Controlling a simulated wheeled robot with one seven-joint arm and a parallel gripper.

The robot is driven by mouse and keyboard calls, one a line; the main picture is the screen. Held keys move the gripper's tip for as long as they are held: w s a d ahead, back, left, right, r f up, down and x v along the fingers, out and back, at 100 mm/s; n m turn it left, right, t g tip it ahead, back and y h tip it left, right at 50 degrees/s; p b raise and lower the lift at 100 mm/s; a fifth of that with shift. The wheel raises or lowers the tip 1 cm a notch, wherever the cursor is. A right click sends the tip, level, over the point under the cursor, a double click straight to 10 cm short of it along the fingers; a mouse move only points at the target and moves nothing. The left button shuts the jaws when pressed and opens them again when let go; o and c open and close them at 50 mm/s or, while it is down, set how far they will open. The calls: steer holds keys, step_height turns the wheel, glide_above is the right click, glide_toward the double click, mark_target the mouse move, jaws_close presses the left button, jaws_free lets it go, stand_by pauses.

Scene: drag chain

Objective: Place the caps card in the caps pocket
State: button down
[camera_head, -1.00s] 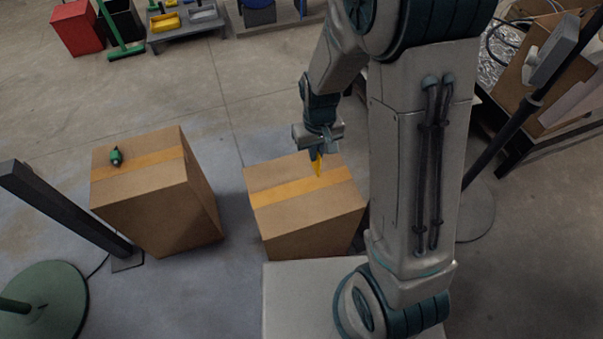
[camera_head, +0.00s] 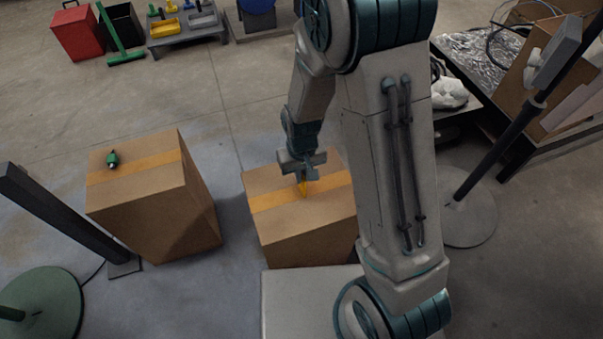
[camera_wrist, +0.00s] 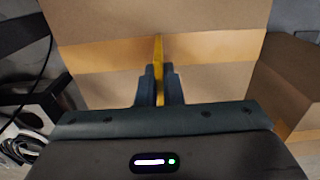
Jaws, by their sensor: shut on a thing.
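A thin yellow piece (camera_head: 304,188), perhaps the caps card, is held upright in my gripper (camera_head: 302,176). In the wrist view the yellow piece (camera_wrist: 158,50) stands edge-on between the two dark fingers of my gripper (camera_wrist: 159,88). My gripper points down over the top of the right cardboard box (camera_head: 275,222), near its orange tape stripe. I cannot tell whether the piece touches the box. I cannot make out a caps pocket in either view.
A second cardboard box (camera_head: 165,215) stands to the left with a small green item (camera_head: 112,159) on top. Dark stands rise at the far left (camera_head: 60,220) and right (camera_head: 500,140). A cluttered table (camera_head: 475,65) is at the upper right. Floor is clear between the boxes.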

steer(key=c, duration=1.6)
jaws_free()
steer(key=shift+f, duration=0.1)
step_height(320, 180, up, 12)
steer(key=r+p, duration=0.1)
steer(key=p, duration=0.2)
steer(key=s+d+r+m, duration=0.1)
steer(key=s+d+r, duration=0.2)
steer(key=d, duration=0.1)
steer(key=s+d+r+m+t, duration=0.1)
steer(key=s+d+r, duration=0.3)
steer(key=s+d+r+m, duration=0.1)
steer(key=s+d+r, duration=0.3)
steer(key=shift+s+t, duration=0.15)
steer(key=shift+t, duration=0.15)
steer(key=shift+o, duration=0.6)
steer(key=shift+s+d+r, duration=0.1)
steer(key=shift+s+d, duration=0.05)
steer(key=shift+s, duration=0.2)
